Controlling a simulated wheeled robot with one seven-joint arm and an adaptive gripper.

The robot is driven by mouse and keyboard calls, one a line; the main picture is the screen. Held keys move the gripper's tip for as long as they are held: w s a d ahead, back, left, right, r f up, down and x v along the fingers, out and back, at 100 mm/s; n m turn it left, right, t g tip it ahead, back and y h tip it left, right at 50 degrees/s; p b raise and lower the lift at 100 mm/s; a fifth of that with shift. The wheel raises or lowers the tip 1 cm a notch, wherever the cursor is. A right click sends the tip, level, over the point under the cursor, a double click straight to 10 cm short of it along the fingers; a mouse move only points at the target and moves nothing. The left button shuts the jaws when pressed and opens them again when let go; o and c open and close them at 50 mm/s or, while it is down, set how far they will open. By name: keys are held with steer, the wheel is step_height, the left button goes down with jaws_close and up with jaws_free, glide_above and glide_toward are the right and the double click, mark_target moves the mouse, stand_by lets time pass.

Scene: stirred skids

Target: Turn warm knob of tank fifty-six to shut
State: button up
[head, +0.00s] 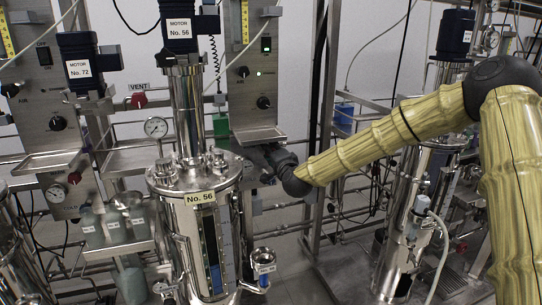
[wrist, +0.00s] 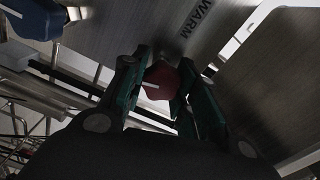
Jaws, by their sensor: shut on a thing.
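Tank fifty-six (head: 205,235) is the steel vessel labelled No. 56 in the middle of the head view, with its motor (head: 180,30) above. My gripper (head: 264,158) reaches in from the right to just below its control panel (head: 252,100). In the wrist view, the warm knob (wrist: 160,76) is dark red with a white pointer line, beneath the printed word WARM. The two green-lined fingers of my gripper (wrist: 158,88) are closed on either side of it. The knob is hidden in the head view. The pointer lies nearly level in the wrist view; shut marks are not visible.
A small tray ledge (head: 258,135) juts out just above my gripper. Motor No. 72 (head: 90,65) and its panel stand left. A red vent knob (head: 139,100) and a gauge (head: 156,127) sit between. Another steel tank (head: 408,215) stands right, near my arm.

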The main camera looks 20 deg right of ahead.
steer(key=shift+d+f+m+b, duration=0.1)
steer(key=shift+m+b, duration=0.7)
steer(key=shift+m, duration=0.9)
steer(key=o, duration=1)
steer(key=shift+s, duration=0.15)
steer(key=s, duration=1.1)
steer(key=shift+s+d, duration=0.25)
steer(key=shift+s, duration=0.15)
